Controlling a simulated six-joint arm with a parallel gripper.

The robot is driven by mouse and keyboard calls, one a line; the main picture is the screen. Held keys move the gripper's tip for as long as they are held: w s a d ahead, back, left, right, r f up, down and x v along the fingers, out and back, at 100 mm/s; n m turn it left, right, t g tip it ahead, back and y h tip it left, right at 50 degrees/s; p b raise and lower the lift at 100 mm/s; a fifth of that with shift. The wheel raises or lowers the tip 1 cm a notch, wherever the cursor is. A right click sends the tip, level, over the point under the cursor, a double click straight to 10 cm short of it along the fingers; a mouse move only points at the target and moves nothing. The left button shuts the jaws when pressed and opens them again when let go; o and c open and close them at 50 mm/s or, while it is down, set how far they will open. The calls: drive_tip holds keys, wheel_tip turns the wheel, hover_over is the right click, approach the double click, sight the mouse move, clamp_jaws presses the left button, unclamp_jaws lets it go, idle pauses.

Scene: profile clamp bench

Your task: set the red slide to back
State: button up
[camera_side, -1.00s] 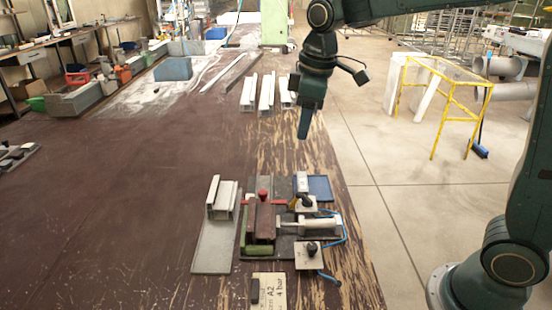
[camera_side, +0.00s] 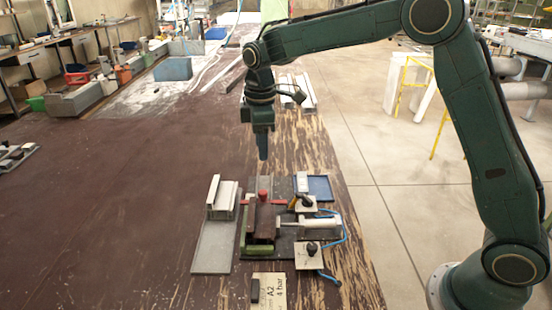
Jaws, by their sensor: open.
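The clamp fixture (camera_side: 286,247) lies on the bench in the lower middle of the side view. A red piece with an upright red knob (camera_side: 263,195) sits at its back left, with red ends (camera_side: 278,202) showing to either side. I take this to be the red slide; its exact setting is hard to tell. A dark brown block (camera_side: 264,222) is just in front of it. My gripper (camera_side: 263,153) points down, above and behind the red knob, apart from it. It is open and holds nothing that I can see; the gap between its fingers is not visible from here.
A grey plate with a light metal profile (camera_side: 221,194) lies left of the fixture. A silver cylinder (camera_side: 296,226), a black-knobbed plate (camera_side: 309,255), a blue tray (camera_side: 319,187) and a blue hose (camera_side: 343,228) are on the right.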

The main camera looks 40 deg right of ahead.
sight(263, 192)
drive_tip(key=f, duration=1.3)
drive_tip(key=shift+w+d+f, duration=0.2)
drive_tip(key=shift+f, duration=0.15)
drive_tip(key=shift+w, duration=0.1)
clamp_jaws()
